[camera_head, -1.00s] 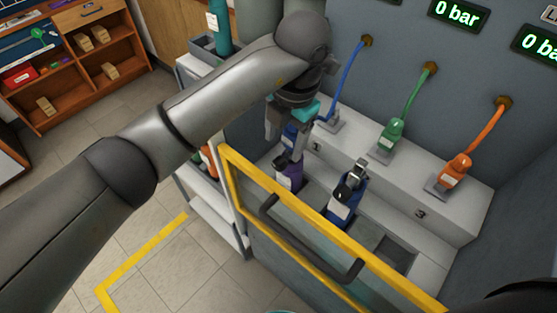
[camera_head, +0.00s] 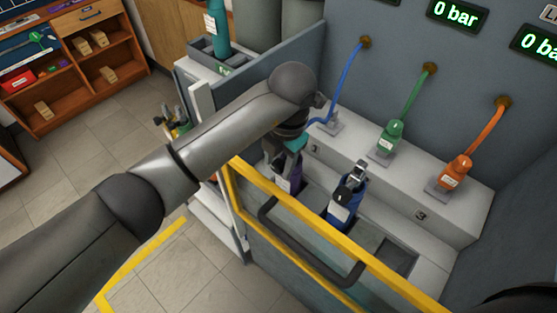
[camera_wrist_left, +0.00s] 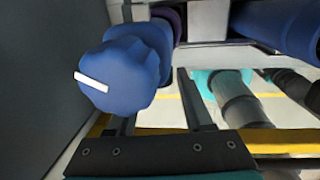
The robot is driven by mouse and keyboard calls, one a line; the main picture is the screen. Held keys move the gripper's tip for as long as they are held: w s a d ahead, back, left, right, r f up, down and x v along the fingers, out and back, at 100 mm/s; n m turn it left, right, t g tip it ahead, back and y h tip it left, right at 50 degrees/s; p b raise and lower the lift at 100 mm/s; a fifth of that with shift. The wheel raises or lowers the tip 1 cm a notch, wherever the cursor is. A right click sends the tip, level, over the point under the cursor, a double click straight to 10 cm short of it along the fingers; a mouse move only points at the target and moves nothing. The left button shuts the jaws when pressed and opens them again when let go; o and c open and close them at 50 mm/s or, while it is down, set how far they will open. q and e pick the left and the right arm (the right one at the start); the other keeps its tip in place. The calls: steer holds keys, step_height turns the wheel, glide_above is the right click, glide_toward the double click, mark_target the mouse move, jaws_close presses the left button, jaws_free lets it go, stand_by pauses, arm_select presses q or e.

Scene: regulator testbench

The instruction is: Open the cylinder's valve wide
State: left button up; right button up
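In the head view my left gripper (camera_head: 283,158) points down at the first slot, right over the purple cylinder (camera_head: 290,176), and hides its top. In the left wrist view my left gripper (camera_wrist_left: 160,100) has its two fingers apart. A lobed blue knob (camera_wrist_left: 120,77) with a white stripe is at the left finger and covers part of it. I cannot tell whether they touch. Purple (camera_wrist_left: 172,14) shows behind the knob. A second cylinder, blue (camera_head: 343,208) with a black top, stands in the middle slot. My right gripper is out of view.
A yellow-framed guard (camera_head: 300,215) with a dark handle (camera_head: 310,250) fronts the slots. The green connector (camera_head: 389,138) and orange connector (camera_head: 455,170) sit on the ledge. The blue hose (camera_head: 347,85) runs down behind my gripper. The right slot (camera_head: 393,257) looks empty. The displays read 0 bar.

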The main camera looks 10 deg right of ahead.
arm_select(q)
jaws_close()
stand_by(0.3)
steer(key=shift+w+a+g+h, duration=0.15)
steer(key=shift+g+h, duration=0.15)
steer(key=shift+g, duration=0.2)
steer(key=shift+w+a+f+g+h+b, duration=0.1)
steer(key=shift+w+g+h+b, duration=0.05)
steer(key=shift+g+h+b, duration=0.95)
steer(key=shift+o, duration=1.8)
jaws_free()
